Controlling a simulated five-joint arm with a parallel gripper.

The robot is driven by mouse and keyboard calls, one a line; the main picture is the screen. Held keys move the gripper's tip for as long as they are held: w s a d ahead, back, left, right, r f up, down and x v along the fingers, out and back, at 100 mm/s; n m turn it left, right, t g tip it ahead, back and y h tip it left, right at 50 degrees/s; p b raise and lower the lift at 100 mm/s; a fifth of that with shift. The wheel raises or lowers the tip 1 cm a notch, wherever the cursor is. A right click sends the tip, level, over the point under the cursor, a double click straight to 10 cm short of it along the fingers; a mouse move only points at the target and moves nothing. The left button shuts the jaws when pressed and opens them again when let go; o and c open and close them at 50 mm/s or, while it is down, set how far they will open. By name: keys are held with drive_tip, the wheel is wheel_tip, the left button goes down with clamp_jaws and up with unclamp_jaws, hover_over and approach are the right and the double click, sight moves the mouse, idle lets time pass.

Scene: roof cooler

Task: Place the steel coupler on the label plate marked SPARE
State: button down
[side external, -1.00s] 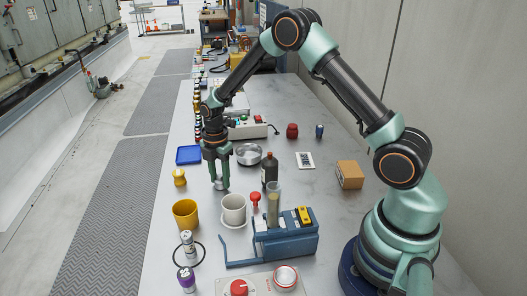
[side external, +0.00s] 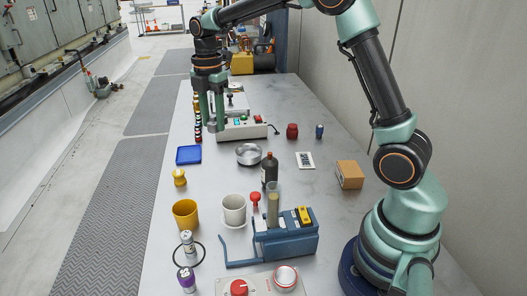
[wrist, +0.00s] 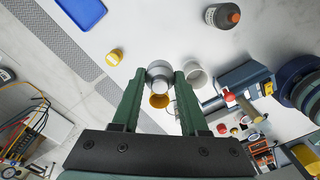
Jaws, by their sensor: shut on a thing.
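My gripper (side external: 211,122) is raised above the far part of the bench, to the left of the label plate in the side view. In the wrist view, my gripper (wrist: 159,74) is shut on the steel coupler (wrist: 159,70), a grey round piece between the fingertips. In the side view the coupler is small and mostly hidden by the fingers. The white label plate (side external: 305,160) lies flat on the bench with dark lettering that appears to read SPARE. Nothing lies on it. I cannot make it out in the wrist view.
A dark bottle (side external: 269,168) and a round metal dish (side external: 249,155) stand between my gripper and the plate. A cardboard box (side external: 349,174) is right of the plate. A red jar (side external: 292,131) and blue item (side external: 319,131) stand behind it. A grey-white instrument (side external: 243,131) is near my gripper.

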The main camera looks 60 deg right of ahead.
drive_tip(key=shift+d+r, duration=0.2)
drive_tip(key=shift+r, duration=0.25)
drive_tip(key=s+d, duration=0.3)
drive_tip(key=d, duration=0.4)
drive_tip(key=s+d, duration=0.3)
drive_tip(key=d, duration=0.5)
drive_tip(key=m, duration=0.1)
hover_over(305, 160)
wheel_tip(305, 160, down, 19)
drive_tip(key=shift+f, duration=0.15)
drive_tip(key=shift+c, duration=2.2)
unclamp_jaws()
